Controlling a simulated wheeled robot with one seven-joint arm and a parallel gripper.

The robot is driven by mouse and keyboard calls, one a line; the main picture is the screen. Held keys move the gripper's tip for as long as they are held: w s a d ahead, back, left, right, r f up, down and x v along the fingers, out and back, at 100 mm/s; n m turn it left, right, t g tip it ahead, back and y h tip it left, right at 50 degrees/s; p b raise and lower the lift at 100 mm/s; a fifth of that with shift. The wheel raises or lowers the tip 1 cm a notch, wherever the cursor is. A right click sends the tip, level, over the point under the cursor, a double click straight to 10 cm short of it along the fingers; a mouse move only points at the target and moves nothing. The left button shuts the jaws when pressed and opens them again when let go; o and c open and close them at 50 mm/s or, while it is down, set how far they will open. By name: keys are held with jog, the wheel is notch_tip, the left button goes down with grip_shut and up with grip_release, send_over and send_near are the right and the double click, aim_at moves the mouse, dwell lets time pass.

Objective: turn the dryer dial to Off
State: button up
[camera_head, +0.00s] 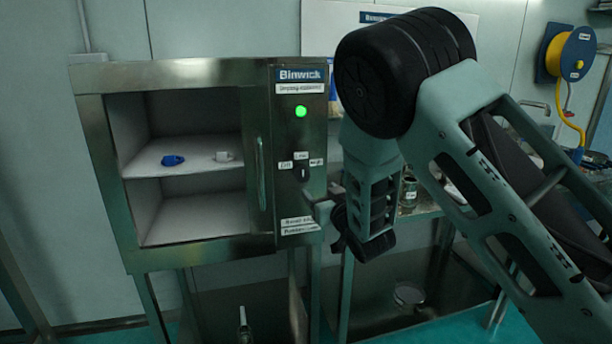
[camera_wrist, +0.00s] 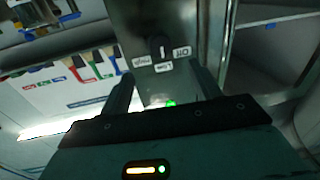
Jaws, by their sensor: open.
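The dryer (camera_head: 172,66) is a steel cabinet with a control panel on its right side. Its black dial (camera_head: 303,174) has a white mark that looks upright, roughly towards the middle label, between Off on the left and the label on the right. In the wrist view the panel is upside down, and the dial (camera_wrist: 157,47) sits ahead of my fingers with the Off label (camera_wrist: 182,52) to its right. My gripper (camera_wrist: 163,88) is open and empty, its fingers apart. In the head view my gripper (camera_head: 322,206) is just below and right of the dial, apparently not touching it.
A green lamp (camera_head: 301,112) glows above the dial. A vertical door handle (camera_head: 261,174) stands left of the panel. A blue item (camera_head: 173,160) and a white cup (camera_head: 223,156) sit on the dryer's shelf. A bench with jars (camera_head: 409,190) is to the right.

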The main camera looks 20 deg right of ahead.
aim_at(304, 177)
jog(key=w, duration=0.3)
jog(key=w+a+p, duration=0.1)
jog(key=w, duration=0.3)
jog(key=w+p, duration=0.1)
jog(key=w, duration=0.2)
jog(key=shift+w+a, duration=0.2)
jog(key=shift+w, duration=0.05)
jog(key=c, duration=1)
